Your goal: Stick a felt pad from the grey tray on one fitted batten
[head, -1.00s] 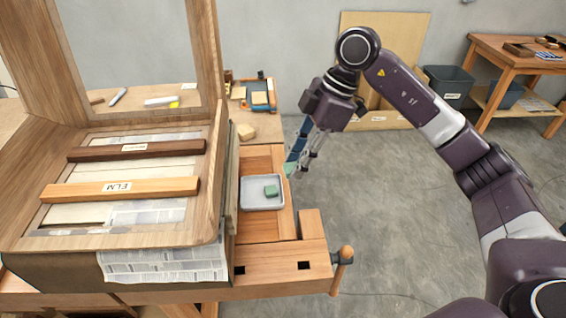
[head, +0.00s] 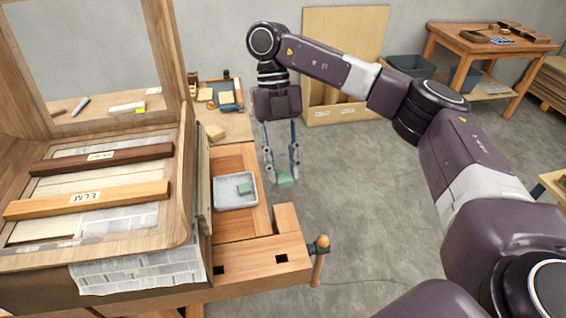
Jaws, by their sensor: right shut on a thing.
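The grey tray (head: 236,204) sits on the wooden bench beside the bent wooden form. One green felt pad (head: 244,188) lies in it. My right gripper (head: 284,178) is shut on another green felt pad (head: 285,182) and holds it to the right of the tray, seen against the floor. A dark batten (head: 100,158) lies across the form with a white label. A lighter batten (head: 88,198), labelled ELM, lies parallel to it, nearer me. I see no pad on either batten. My left gripper is out of view.
The form's upright frame (head: 160,60) rises at the left. A vise handle (head: 320,262) sticks out at the bench's front right corner. A small wood block (head: 215,132) and a blue tray (head: 225,92) lie behind. Open floor is to the right.

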